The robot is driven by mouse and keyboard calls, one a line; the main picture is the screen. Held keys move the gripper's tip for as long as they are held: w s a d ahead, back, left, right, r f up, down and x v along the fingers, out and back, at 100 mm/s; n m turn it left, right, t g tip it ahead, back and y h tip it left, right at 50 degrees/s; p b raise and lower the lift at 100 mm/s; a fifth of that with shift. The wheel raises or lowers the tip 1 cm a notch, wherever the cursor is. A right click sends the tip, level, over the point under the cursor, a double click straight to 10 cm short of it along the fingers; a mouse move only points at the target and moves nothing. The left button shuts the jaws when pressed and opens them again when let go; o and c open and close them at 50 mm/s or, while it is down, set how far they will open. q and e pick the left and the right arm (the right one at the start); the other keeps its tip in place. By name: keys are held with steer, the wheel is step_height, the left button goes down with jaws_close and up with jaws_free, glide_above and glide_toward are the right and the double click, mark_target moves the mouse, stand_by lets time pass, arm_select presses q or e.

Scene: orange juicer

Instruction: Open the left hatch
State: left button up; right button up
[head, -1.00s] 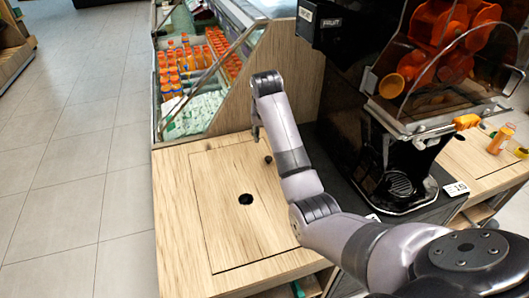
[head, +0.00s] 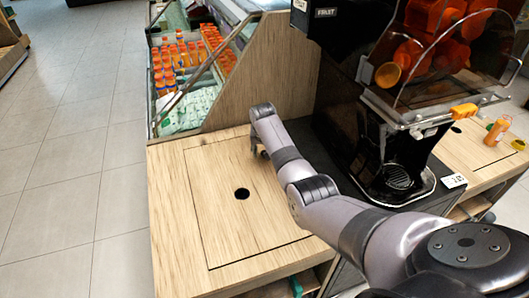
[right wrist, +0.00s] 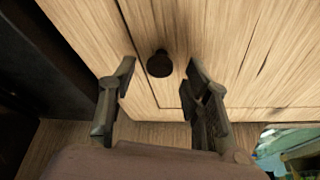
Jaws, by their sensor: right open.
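The left hatch (head: 210,215) is a flat wooden panel with a thin dark outline, lying flush and closed in the counter top. It has a round black hole (head: 242,194) in its middle. A small dark knob (right wrist: 159,63) stands near its far edge. My right gripper (head: 258,152) is low over the far right part of the hatch. In the right wrist view, its two fingers are apart, one on each side of the knob, and empty. I cannot tell whether they touch the wood. My left gripper is not in view.
A black juicer (head: 345,100) with oranges stands right of the hatch. A wooden partition (head: 265,75) and a bottle display (head: 180,60) stand behind it. An orange bottle (head: 497,130) is on the right counter. Open floor (head: 70,190) lies left.

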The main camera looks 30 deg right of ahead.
steer(key=shift+w+d+f, duration=0.1)
steer(key=shift+f, duration=0.25)
steer(key=shift+c, duration=0.5)
jaws_close()
